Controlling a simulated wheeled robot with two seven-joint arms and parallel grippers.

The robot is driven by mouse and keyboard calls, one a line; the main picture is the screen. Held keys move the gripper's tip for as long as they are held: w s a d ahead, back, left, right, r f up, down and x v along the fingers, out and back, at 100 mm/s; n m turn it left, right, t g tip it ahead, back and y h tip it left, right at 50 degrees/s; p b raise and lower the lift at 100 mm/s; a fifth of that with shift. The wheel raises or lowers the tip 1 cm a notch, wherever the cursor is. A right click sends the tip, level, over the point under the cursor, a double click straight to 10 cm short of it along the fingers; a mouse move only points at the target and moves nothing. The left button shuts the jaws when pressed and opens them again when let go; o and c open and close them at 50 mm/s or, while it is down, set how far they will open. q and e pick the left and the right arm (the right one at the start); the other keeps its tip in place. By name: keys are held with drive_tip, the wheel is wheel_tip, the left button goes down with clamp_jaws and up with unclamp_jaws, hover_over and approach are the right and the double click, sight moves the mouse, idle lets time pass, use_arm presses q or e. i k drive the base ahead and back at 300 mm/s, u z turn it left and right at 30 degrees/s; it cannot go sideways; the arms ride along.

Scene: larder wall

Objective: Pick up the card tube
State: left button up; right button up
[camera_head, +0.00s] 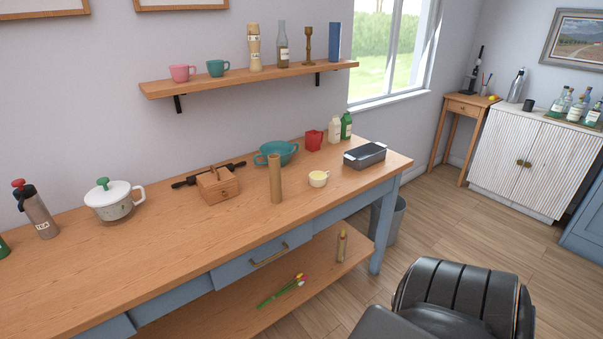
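The card tube (275,178) is a plain brown cylinder standing upright on the wooden worktop (160,247). Nothing stands in front of the tube. Neither of my grippers shows in the head view.
A white lidded pot (114,200) and a grey flask (36,210) stand to the left. A red container (314,140) and a dark loaf tin (365,155) stand to the right. A wall shelf (250,78) hangs above. A black padded chair (455,298) stands at the lower right.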

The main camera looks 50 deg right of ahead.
sight(274, 160)
drive_tip(key=u, duration=0.2)
drive_tip(key=k, duration=0.1)
drive_tip(key=z, duration=2.55)
